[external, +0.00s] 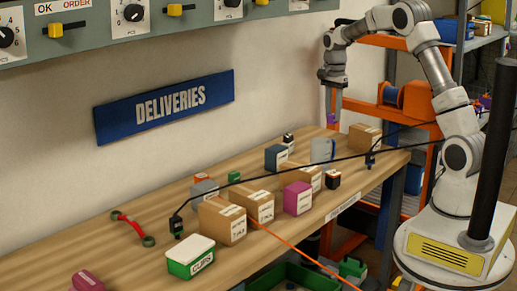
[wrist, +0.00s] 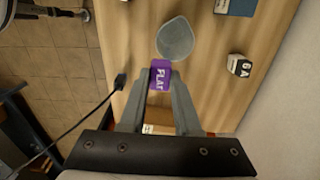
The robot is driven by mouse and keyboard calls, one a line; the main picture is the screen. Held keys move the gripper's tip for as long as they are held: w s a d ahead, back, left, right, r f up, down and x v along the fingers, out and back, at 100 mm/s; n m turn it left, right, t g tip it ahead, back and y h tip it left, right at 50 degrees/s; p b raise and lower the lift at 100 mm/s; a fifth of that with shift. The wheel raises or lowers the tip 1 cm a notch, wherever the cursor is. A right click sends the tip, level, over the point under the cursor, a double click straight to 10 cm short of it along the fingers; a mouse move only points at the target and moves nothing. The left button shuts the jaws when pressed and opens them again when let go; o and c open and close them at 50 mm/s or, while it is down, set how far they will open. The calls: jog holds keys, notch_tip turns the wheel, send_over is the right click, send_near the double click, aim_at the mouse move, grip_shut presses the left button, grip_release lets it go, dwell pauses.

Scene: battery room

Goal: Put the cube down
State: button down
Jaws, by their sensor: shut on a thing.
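A small purple cube (wrist: 160,75) with white lettering is between the fingertips of my gripper (wrist: 160,80) in the wrist view. My gripper is shut on it. In the external view my gripper (external: 332,110) points down at the far end of the workbench, and the purple cube (external: 332,118) shows at its tips. The cube appears to be above the wooden bench top (external: 120,255); its exact height is hard to tell.
A grey translucent container (wrist: 175,40) stands close to the cube. A cardboard box (external: 364,138) and a black cable plug (external: 370,158) are near the bench's right end. A black-and-white block (wrist: 240,66) sits by the wall. Several boxes crowd the bench middle.

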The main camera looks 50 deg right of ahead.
jog(key=s+d, duration=0.4)
jog(key=d, duration=0.5)
jog(key=s+d, duration=0.4)
jog(key=d, duration=0.5)
jog(key=w+a+f, duration=0.2)
jog(key=w+f, duration=0.1)
jog(key=f, duration=0.1)
jog(key=w+a+f, duration=0.2)
jog(key=w+f, duration=0.1)
jog(key=f, duration=0.1)
jog(key=w+a+f, duration=0.2)
jog(key=w+f, duration=0.2)
jog(key=shift+a+p, duration=0.3)
jog(key=shift+a, duration=0.05)
jog(key=shift+f, duration=2)
jog(key=shift+f, duration=0.1)
jog(key=shift+f, duration=0.15)
jog(key=c, duration=0.6)
grip_release()
jog(key=shift+r, duration=0.25)
